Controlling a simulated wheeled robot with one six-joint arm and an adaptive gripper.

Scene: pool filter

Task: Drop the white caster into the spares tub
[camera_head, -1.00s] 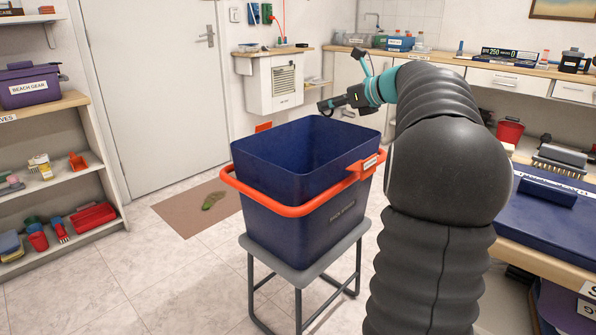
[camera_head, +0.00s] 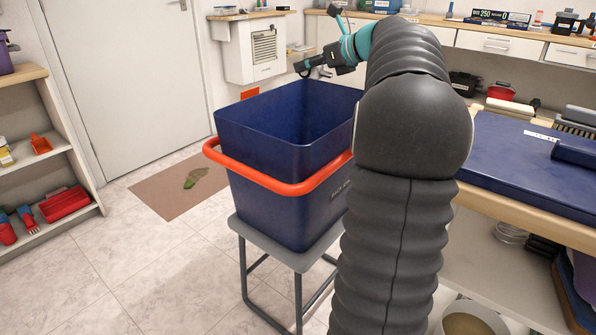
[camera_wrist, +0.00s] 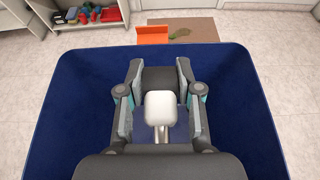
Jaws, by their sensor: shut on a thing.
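My gripper (camera_head: 308,66) shows there above the tub's far rim; the caster cannot be made out.
A bench with a blue case (camera_head: 530,165) stands at the right. A shelf (camera_head: 45,160) with red items is at the left. A brown mat (camera_head: 180,190) lies behind the tub. A wall heater (camera_head: 255,48) and counter are beyond. Floor at front left is clear.

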